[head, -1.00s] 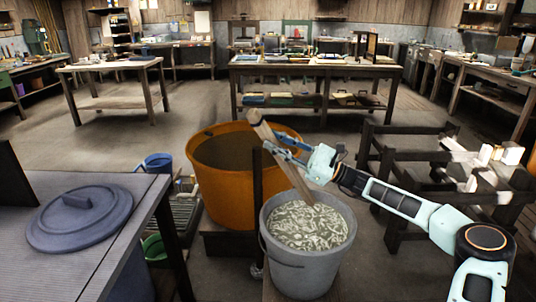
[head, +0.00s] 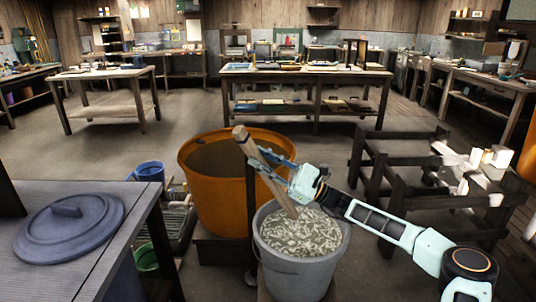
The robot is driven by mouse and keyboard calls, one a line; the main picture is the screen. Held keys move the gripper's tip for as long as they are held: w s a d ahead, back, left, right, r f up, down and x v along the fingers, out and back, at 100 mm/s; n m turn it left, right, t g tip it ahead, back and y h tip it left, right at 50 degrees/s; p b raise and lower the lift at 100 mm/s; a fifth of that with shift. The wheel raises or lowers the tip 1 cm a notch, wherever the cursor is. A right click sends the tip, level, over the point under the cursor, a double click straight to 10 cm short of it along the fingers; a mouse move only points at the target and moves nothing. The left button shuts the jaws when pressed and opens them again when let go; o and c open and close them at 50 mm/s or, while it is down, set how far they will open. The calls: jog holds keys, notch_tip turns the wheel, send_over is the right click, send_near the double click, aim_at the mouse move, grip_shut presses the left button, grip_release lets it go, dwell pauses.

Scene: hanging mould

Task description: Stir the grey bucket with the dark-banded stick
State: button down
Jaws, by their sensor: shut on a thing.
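The grey bucket (head: 302,277) stands at the lower middle of the head view, full of a pale, flaky mix (head: 305,236). A wooden stick (head: 262,166) leans up and to the left out of it, with its lower end in the mix, where the tip is hidden. My gripper (head: 270,169) is shut on the stick at its upper part, above the bucket's rim. I cannot make out a dark band on the stick.
A large orange tub (head: 217,205) stands just behind and left of the bucket, with a dark post (head: 251,205) between. A table with a blue-grey lid (head: 70,228) is at left. Dark wooden racks (head: 400,175) stand at right. Open floor lies behind.

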aim_at(274, 194)
jog(key=shift+w+d+f+b, duration=0.35)
jog(key=shift+d+f+b, duration=0.25)
jog(key=shift+f+b, duration=1.35)
jog(key=shift+w+d+f+b, duration=0.5)
jog(key=shift+f+b, duration=0.8)
jog(key=shift+f, duration=1.4)
jog(key=shift+w+d+f+b, duration=0.2)
jog(key=shift+d+f+b, duration=0.55)
jog(key=shift+f+b, duration=1.2)
jog(key=shift+f+p, duration=0.3)
jog(key=shift+p, duration=0.15)
